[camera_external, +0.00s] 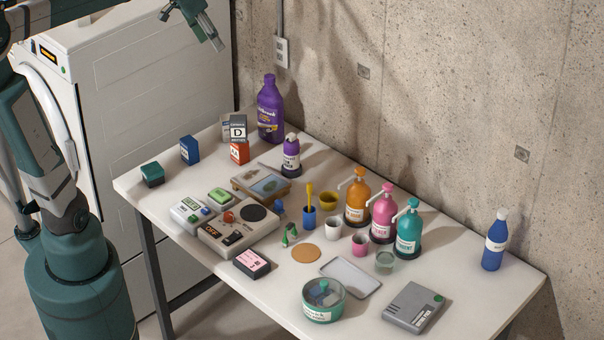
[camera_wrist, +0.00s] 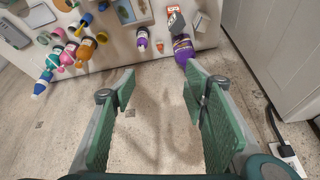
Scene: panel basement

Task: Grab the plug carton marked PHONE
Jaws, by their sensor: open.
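No lettering I can read says PHONE, so I cannot tell which carton carries it. Several small cartons stand on the table: a dark green one (camera_external: 152,175), a blue one (camera_external: 190,150), an orange-red one (camera_external: 239,153), and a grey one marked D (camera_external: 238,128) above it, with another grey one (camera_external: 226,127) partly hidden behind. A dark carton with a pink label (camera_external: 252,263) lies near the front edge. My gripper (camera_external: 217,43) is high above the table's back left, apart from every carton. In the wrist view, my gripper (camera_wrist: 160,85) is open with nothing between its fingers.
A tall purple bottle (camera_external: 270,110) stands beside the grey cartons. A concrete wall (camera_external: 440,90) rises behind, and a white appliance (camera_external: 150,80) stands at left.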

